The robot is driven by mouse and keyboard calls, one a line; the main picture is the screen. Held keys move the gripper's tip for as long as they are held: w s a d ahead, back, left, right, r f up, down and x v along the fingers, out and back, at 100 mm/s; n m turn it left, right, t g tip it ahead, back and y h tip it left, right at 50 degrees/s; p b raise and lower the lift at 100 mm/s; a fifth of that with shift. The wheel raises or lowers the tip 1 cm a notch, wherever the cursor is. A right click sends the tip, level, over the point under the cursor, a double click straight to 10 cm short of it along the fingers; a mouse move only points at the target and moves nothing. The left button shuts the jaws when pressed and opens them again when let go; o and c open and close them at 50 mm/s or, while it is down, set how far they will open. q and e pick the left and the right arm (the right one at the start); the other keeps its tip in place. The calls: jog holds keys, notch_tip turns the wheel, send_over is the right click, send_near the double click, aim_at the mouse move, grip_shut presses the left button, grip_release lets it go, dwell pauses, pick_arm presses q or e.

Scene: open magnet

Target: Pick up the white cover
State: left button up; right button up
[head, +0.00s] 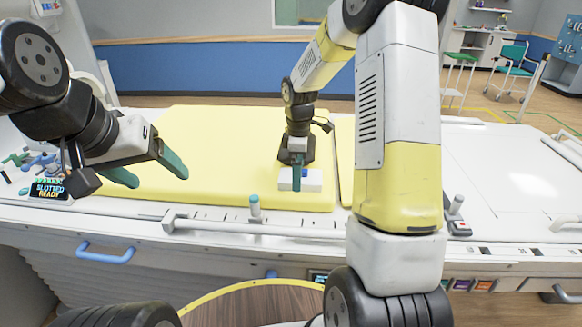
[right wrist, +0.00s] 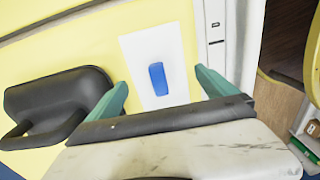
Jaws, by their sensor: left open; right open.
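The white cover (head: 313,182) lies flat on the yellow pad, near its front edge in the head view. In the right wrist view the white cover (right wrist: 135,58) is a plain rectangle with a blue handle (right wrist: 157,78) standing on it. My right gripper (right wrist: 161,80) is open above the cover, its green fingers on either side of the handle and apart from it. In the head view my right gripper (head: 297,181) partly hides the cover. My left gripper (head: 160,178) is open and empty over the left part of the pad.
The yellow pad (head: 220,135) covers much of the table. A white rail (head: 265,226) with a post (head: 255,208) runs along the front edge. Small coloured items and a lit sign (head: 48,190) sit at the far left. The white surface (head: 500,165) at right is mostly clear.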

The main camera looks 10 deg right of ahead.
jog(key=shift+c, duration=0.5)
jog(key=c, duration=1.3)
